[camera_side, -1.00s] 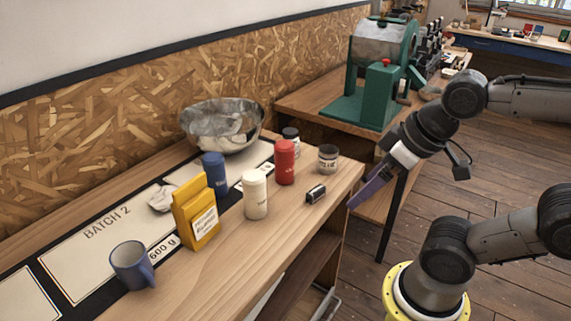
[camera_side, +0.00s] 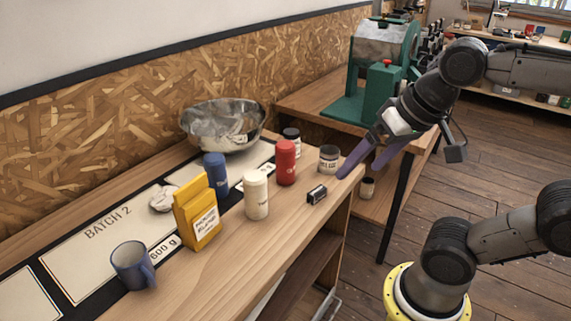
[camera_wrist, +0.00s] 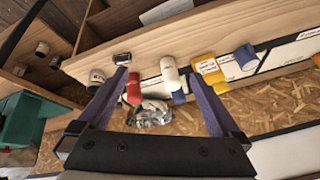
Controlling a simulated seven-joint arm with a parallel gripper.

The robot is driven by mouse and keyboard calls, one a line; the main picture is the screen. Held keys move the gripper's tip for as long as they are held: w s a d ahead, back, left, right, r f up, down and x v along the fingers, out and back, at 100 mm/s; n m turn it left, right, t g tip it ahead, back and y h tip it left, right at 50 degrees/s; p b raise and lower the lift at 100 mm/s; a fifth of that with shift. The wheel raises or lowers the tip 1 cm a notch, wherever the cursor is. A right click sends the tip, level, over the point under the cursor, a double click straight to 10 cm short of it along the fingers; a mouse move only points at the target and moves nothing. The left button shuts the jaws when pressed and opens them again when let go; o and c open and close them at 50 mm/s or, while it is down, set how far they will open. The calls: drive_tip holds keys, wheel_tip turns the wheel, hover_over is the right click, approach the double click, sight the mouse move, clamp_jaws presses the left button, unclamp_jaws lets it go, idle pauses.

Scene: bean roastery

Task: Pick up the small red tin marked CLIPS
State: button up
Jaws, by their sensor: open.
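A small red tin (camera_side: 286,163) stands upright on the wooden bench, behind and right of a cream tin. Its marking is too small to read. In the wrist view the red tin (camera_wrist: 134,90) lies just inside the left finger, partly hidden by it. My gripper (camera_side: 360,172) is open and empty at the right end of the bench, to the right of the red tin and apart from it. In the wrist view my gripper (camera_wrist: 158,74) has its two purple fingers spread wide.
Near the red tin are the cream tin (camera_side: 256,197), a labelled jar (camera_side: 329,153), a dark-lidded jar (camera_side: 291,135), a small black block (camera_side: 317,194) and a blue tin (camera_side: 214,172). A steel bowl (camera_side: 222,122), yellow bag (camera_side: 198,219) and blue mug (camera_side: 131,266) stand further left.

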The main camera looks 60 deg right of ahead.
drive_tip(key=w+r+m, duration=0.4)
drive_tip(key=w, duration=0.1)
drive_tip(key=m+g, duration=0.6)
drive_tip(key=m, duration=0.5)
hover_over(284, 145)
wheel_tip(284, 145, down, 11)
drive_tip(key=shift+a+r, duration=0.15)
drive_tip(key=shift+r, duration=0.05)
wheel_tip(284, 145, down, 8)
drive_tip(key=shift+r, duration=0.2)
drive_tip(key=shift+s+d+f, duration=0.1)
drive_tip(key=shift+d+f, duration=0.05)
drive_tip(key=shift+f, duration=1.3)
drive_tip(key=shift+s+d+f, duration=0.1)
drive_tip(key=shift+d+f, duration=0.05)
drive_tip(key=shift+f, duration=1.3)
drive_tip(key=shift+c, duration=0.2)
